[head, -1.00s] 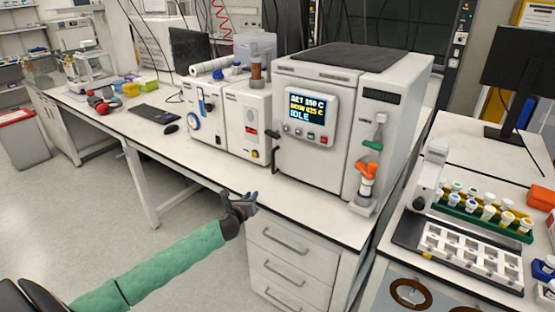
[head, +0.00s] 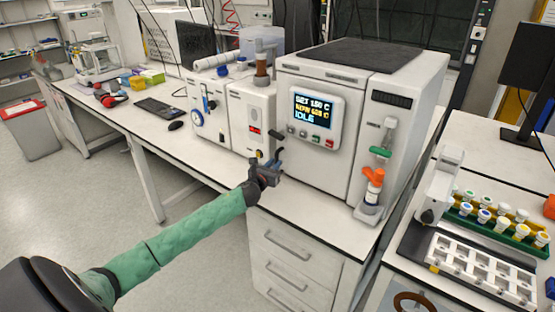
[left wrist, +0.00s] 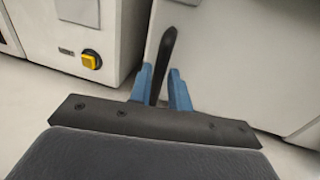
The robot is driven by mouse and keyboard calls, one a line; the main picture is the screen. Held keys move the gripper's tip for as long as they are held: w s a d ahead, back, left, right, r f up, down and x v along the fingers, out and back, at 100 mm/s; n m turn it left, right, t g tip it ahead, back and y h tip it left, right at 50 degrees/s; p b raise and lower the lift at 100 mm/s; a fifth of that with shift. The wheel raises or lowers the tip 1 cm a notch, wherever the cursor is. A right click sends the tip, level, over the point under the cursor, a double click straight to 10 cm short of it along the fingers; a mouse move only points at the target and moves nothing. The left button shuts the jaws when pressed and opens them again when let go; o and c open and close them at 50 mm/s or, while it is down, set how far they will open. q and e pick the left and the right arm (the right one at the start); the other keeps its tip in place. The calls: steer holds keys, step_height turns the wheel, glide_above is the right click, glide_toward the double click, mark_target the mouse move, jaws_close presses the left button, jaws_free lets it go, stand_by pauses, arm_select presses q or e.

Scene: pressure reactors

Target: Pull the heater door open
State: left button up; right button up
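The heater (head: 315,160) is the large white box on the bench, with a screen reading IDLE on its front door. The door looks closed. Its dark handle (left wrist: 166,62) stands at the door's left edge in the left wrist view. My left gripper (head: 277,160) is in front of that edge in the head view. In the left wrist view its two blue fingers (left wrist: 163,85) are apart, one on each side of the handle's lower part, with a gap visible. My right gripper is not in view.
A smaller white unit (head: 250,115) stands just left of the heater; its yellow button (left wrist: 91,60) is near my left gripper. Drawers (head: 290,245) are below the bench.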

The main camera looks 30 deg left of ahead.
arm_select(q)
steer(key=shift+w+a, duration=0.1)
steer(key=shift+w, duration=0.55)
steer(key=shift+w+a+r+p, duration=0.1)
steer(key=shift+w+p, duration=0.2)
steer(key=shift+w, duration=0.45)
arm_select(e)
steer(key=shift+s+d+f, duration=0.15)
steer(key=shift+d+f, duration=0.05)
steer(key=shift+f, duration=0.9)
arm_select(q)
steer(key=shift+c, duration=0.5)
jaws_close()
steer(key=shift+s, duration=0.1)
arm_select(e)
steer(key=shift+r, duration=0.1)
